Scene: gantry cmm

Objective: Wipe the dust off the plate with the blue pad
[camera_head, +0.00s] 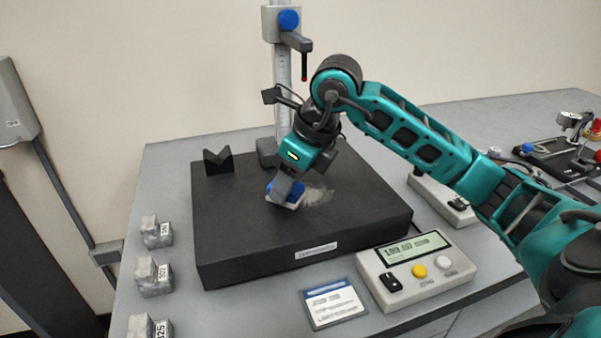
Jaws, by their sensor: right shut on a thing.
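The plate (235,245) is a thick black slab on the grey table. A pale patch of dust (318,196) lies on its top, right of the middle. My right gripper (284,186) points down over the plate and is shut on the blue pad (274,190), which has a whitish underside. The pad is at the plate's surface, just left of the dust. Whether it presses on the surface is hard to tell. The fingers hide part of the pad. My left gripper is not in view.
A height gauge column (283,85) stands at the plate's back, with a probe (304,75) above my wrist. A black V-block (218,162) sits on the back left corner. A readout box (415,270), a card (333,303) and grey blocks (154,277) surround the plate.

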